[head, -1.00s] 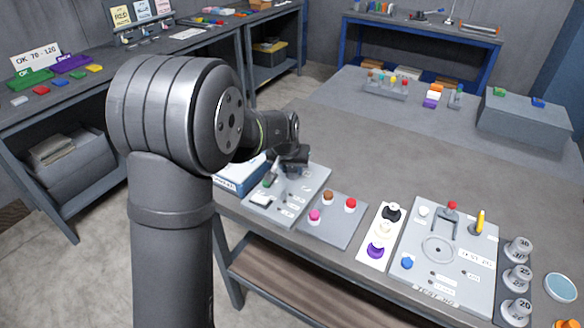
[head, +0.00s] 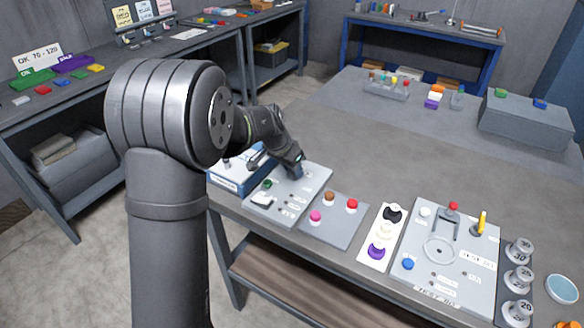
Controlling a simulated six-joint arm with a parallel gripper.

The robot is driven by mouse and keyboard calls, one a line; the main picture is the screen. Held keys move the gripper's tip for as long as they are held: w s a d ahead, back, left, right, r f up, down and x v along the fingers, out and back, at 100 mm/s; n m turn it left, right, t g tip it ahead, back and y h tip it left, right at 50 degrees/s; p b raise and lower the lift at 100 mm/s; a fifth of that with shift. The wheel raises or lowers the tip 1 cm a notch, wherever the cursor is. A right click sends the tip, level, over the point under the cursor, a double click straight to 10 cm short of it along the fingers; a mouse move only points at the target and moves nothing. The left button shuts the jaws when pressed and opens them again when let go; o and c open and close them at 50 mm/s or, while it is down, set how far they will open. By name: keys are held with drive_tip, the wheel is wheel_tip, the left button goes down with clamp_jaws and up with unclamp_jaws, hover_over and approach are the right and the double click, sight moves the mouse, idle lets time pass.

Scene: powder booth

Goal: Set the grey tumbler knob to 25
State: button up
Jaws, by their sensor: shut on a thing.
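A light grey panel (head: 306,207) lies near the table's left front edge. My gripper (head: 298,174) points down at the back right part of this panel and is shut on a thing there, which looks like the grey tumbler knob. The fingers hide most of the knob, and its pointer cannot be made out. The small labels on the panel are too small to read, so I cannot tell which number the knob stands at. A green knob (head: 268,184) and a white switch (head: 262,199) sit on the panel's left side.
A blue box (head: 226,178) stands left of the panel. A grey plate (head: 334,228) with pink, brown and red knobs is to the right. Further right are a white strip (head: 368,254), a larger panel (head: 470,284) and numbered weights (head: 519,279).

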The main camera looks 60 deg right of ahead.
drive_tip(key=o, duration=1)
drive_tip(key=shift+r, duration=0.1)
drive_tip(key=v, duration=1.7)
drive_tip(key=shift+w+r, duration=0.1)
drive_tip(key=x, duration=1.7)
